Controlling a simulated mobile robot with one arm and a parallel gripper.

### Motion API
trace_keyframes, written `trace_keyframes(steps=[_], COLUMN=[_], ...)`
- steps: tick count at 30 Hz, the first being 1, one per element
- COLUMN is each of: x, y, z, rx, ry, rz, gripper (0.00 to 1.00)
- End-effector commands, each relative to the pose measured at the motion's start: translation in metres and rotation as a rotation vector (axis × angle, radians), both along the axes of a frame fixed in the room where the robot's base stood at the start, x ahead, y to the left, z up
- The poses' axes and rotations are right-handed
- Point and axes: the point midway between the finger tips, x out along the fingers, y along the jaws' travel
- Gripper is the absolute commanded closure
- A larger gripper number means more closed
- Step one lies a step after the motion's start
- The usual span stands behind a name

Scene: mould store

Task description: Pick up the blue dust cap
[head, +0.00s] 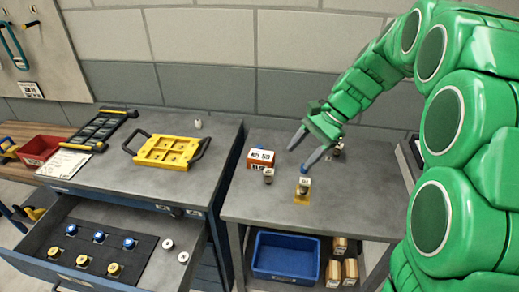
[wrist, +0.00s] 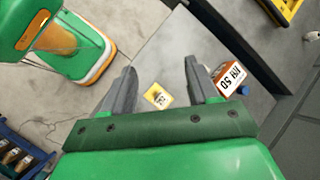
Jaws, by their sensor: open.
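A small blue cap (wrist: 243,90) shows in the wrist view, close beside a labelled orange box (wrist: 230,78); I cannot tell if they touch. In the head view the orange box (head: 260,158) stands at the left of the right-hand table. Several blue knob-like pieces (head: 99,237) sit in the open drawer. My gripper (head: 304,152) is open and empty above the table; in the wrist view its fingers (wrist: 160,85) are spread apart.
A yellow piece with a label (head: 303,190) and a small grey-brown cylinder (head: 268,175) stand near the box. A yellow tray with black handles (head: 167,150) lies on the left cabinet. The drawer (head: 150,280) stands open. A blue bin (head: 286,275) is on the lower shelf.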

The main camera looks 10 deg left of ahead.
Motion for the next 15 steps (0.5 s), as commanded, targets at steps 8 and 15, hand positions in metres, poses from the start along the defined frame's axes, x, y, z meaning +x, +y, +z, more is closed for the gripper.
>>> trace_keyframes(steps=[8,15], x=[0.056,0.101], y=[0.018,0.032], z=[-0.018,-0.037], rx=[0.067,0.123], ry=[0.071,0.136], rz=[-0.096,-0.175], gripper=[0.41,0.41])
